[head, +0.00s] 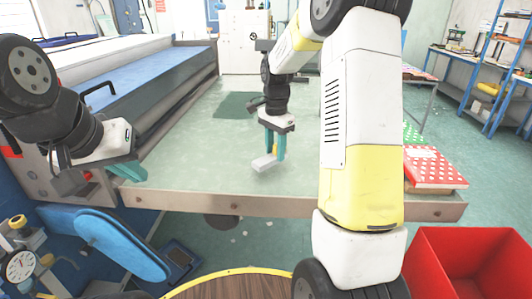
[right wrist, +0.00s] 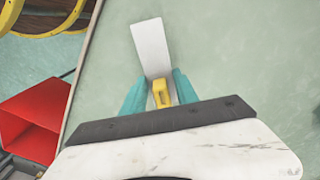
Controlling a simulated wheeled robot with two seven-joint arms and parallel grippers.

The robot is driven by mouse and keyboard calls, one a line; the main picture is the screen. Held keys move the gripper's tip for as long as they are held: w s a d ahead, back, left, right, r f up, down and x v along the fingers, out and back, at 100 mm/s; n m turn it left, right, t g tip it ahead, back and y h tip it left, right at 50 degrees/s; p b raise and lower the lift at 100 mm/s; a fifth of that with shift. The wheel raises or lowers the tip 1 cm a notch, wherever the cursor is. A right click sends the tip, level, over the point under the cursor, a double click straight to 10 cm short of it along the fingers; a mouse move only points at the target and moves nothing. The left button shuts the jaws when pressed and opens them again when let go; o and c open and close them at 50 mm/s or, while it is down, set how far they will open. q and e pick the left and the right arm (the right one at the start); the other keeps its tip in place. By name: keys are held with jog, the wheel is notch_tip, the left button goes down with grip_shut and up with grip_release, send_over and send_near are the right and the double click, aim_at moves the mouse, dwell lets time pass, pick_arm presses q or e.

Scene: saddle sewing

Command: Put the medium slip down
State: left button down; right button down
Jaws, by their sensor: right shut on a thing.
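The medium slip is a pale flat strip (head: 265,162) with a small yellow part at its near end. My right gripper (head: 275,146) points down over the pale green table, its teal fingers shut on the yellow part. In the right wrist view the strip (right wrist: 151,47) extends beyond the fingers (right wrist: 160,92). The slip is at or just above the table top; I cannot tell if it touches. My left gripper (head: 128,169) is at the table's left front corner, away from the slip; its opening is not clear.
The table (head: 190,170) is clear around the slip. A red polka-dot item (head: 435,167) lies at its right edge. A red bin (head: 465,260) stands front right, a round wooden top (head: 235,285) in front, and a blue padded piece (head: 120,245) at the left front.

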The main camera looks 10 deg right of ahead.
jog(key=shift+d+f, duration=0.1)
jog(key=shift+d, duration=0.05)
jog(key=shift+f, duration=1.65)
jog(key=shift+f, duration=0.1)
jog(key=c, duration=0.9)
grip_release()
jog(key=shift+c, duration=0.2)
